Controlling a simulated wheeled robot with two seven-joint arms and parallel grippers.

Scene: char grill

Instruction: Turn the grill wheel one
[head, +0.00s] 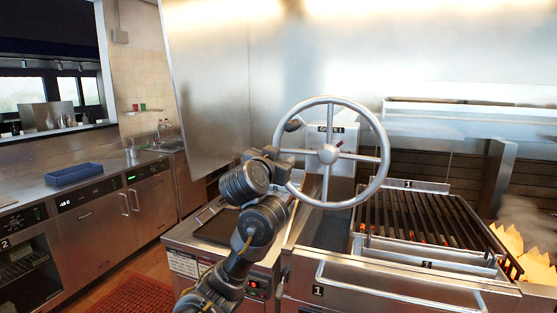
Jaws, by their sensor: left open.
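The grill wheel (372,119) is a large silver ring with spokes and a round hub, standing upright in front of a metal box at the middle of the head view. A dark knob sits on its upper left rim. My left gripper (282,161) is at the wheel's left rim, below that knob. It is open; whether its fingers touch or straddle the rim I cannot tell. The grill grate (425,215), with dark bars and a red glow beneath, lies right of the wheel and carries labels reading 1. My right gripper is out of view.
A metal counter with a blue tray (74,174) runs along the left. A flat-topped unit (222,224) stands below my left arm. A front rail (400,287) crosses the grill's front. Flames (535,262) show at the far right. A red mat (137,296) lies on the floor.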

